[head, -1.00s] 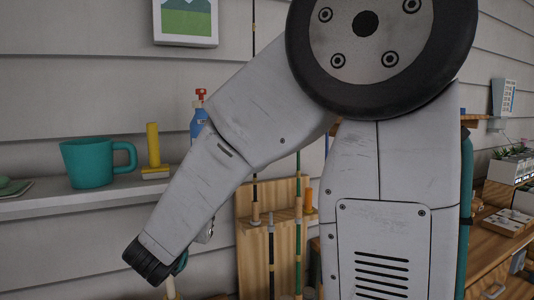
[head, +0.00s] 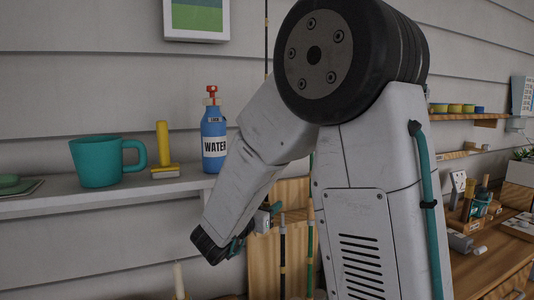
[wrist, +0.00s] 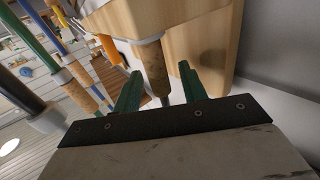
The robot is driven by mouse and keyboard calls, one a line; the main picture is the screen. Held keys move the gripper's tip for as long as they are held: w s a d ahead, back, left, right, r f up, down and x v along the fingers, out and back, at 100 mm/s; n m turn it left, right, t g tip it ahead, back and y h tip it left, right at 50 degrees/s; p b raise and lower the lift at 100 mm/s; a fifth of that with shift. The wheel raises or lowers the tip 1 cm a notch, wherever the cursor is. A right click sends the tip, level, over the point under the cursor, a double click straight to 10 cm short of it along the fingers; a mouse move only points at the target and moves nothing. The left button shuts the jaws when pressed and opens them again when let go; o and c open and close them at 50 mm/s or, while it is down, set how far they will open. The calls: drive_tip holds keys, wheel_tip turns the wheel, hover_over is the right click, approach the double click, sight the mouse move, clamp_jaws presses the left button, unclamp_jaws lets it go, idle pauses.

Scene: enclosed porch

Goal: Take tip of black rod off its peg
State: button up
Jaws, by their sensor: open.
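A thin black rod (head: 266,38) stands upright against the wall in the head view, its lower part hidden behind my arm. Its peg cannot be made out. My gripper (wrist: 158,72) shows two green fingers, apart, in the wrist view. A cork grip (wrist: 154,68) lies between and just beyond the fingers, against a wooden rack (wrist: 190,28); I cannot tell whether it belongs to the black rod or whether a finger touches it. In the head view my gripper is mostly hidden by my wrist, left of the rack (head: 264,268).
More rods with cork grips (wrist: 77,94) stand to the left in the wrist view. A cluttered wooden bench (head: 490,262) is at right.

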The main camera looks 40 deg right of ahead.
clamp_jaws()
idle(0.3)
